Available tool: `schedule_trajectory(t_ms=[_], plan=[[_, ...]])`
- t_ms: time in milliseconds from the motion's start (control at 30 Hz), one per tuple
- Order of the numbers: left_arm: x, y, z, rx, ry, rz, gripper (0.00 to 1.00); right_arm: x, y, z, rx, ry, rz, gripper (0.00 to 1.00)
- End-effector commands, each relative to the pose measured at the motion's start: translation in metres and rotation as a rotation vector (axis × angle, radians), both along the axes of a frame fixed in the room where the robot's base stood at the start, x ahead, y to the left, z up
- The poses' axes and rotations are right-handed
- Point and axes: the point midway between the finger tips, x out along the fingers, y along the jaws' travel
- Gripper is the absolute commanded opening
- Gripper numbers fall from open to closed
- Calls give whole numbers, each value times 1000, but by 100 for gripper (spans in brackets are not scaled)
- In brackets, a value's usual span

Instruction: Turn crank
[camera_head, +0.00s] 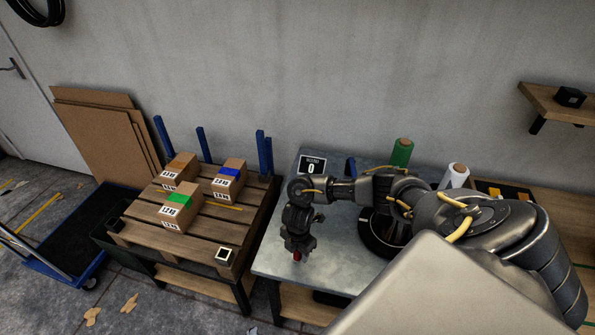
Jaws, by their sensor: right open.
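My right arm reaches in from the right over a grey metal worktable (335,277). Its dark gripper (297,250) points down near the table's left front part and is open. No other part of a crank is clearly visible. A black round object (374,243) stands on the table, partly behind my arm. My left gripper is out of view.
A small sign reading 0 (312,164) stands at the table's back. A green roll (402,152) and a white roll (456,175) stand at the back right. Left of the table, a wooden pallet (190,240) holds cardboard boxes. A blue cart (62,284) stands further left.

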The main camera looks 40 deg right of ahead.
Motion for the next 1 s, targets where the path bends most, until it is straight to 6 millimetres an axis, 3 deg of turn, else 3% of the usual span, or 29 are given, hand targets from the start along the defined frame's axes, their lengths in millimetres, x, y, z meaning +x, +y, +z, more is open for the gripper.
schedule_trajectory(t_ms=[233, 567, 700, 1000], plan=[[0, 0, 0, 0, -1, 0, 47, 0, 0, 0, 0, 0, 0, 44], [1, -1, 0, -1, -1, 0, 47, 0, 0, 0, 0, 0, 0, 1], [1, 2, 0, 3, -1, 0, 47, 0, 4, 0, 1, 0, 2, 0], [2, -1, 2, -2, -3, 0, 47, -12, -13, -1, 1, 3, 22, 0]])
